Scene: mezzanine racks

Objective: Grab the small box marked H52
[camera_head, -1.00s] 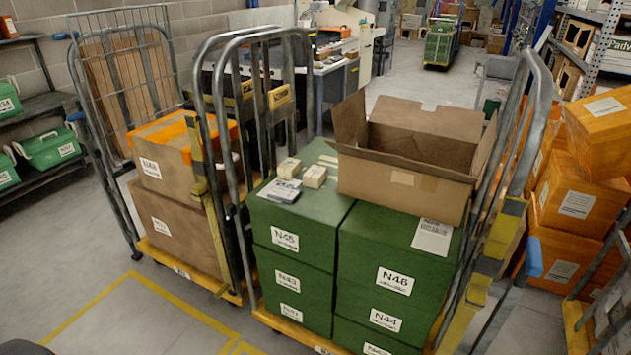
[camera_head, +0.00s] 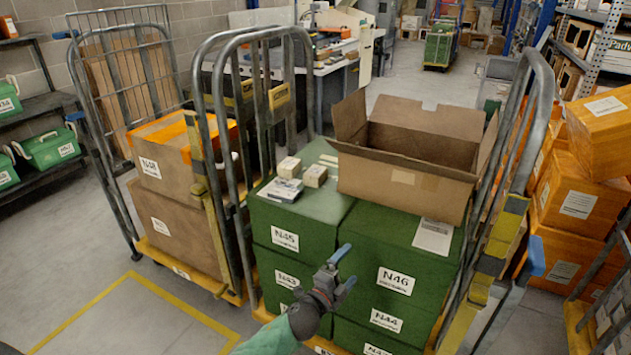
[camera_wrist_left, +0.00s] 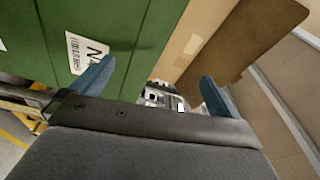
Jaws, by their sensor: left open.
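Two small cream boxes sit side by side on top of the green stack, the left one (camera_head: 288,167) a little farther back than the right one (camera_head: 314,176). Their markings are too small to read, so I cannot tell which is H52. My left gripper (camera_head: 341,271) is open and empty in front of the green stack, lower than the boxes and apart from them. In the left wrist view, its blue fingers (camera_wrist_left: 154,88) frame part of a green box and a small whitish patterned patch that I cannot identify. My right gripper is not in view.
A flat whitish packet (camera_head: 279,190) lies beside the small boxes. An open cardboard box (camera_head: 405,180) stands on the stack to their right. The green box N45 (camera_head: 300,225) bears them. Metal cart rails (camera_head: 222,150) rise at the left, and more at the right.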

